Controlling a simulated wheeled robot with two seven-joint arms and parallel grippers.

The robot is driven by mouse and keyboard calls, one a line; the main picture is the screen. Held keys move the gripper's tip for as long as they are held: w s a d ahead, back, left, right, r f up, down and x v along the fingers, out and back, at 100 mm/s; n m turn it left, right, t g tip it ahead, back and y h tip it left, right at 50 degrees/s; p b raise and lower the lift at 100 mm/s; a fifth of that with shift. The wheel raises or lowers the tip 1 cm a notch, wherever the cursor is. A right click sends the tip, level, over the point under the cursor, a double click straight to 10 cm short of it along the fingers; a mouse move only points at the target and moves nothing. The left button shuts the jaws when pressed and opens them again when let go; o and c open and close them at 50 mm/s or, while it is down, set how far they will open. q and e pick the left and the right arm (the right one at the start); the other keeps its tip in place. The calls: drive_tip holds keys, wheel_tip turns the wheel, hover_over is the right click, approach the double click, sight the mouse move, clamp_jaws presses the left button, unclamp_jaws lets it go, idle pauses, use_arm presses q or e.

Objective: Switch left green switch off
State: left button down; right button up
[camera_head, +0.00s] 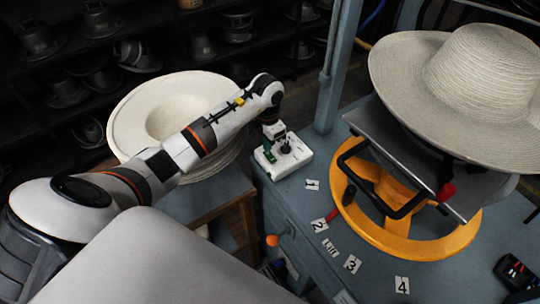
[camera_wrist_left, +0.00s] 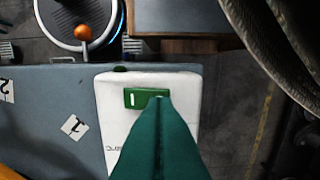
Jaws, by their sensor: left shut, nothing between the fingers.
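A white switch box (camera_head: 296,159) stands on the blue-grey table, near its far left corner. Its left green switch (camera_head: 268,154) shows as a small green patch beside my left gripper (camera_head: 285,147). In the left wrist view the green rocker switch (camera_wrist_left: 132,98) has a white line on its left part. The shut green fingers of my left gripper (camera_wrist_left: 160,99) cover its right end; I cannot tell whether they touch it. The fingers also hide much of the box's lower part. My right gripper is not in view.
A hat press with a yellow ring (camera_head: 405,243) and a straw hat (camera_head: 460,90) stands to the right. A stack of pale hats (camera_head: 135,125) lies left of the box. Number labels and a red-handled tool (camera_head: 337,211) lie on the table.

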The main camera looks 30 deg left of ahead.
sight(267, 153)
use_arm(q)
drive_tip(key=shift+f+b, duration=0.75)
drive_tip(key=shift+f, duration=0.2)
idle(0.7)
drive_tip(key=shift+r+p, duration=2.45)
drive_tip(key=shift+r, duration=1.1)
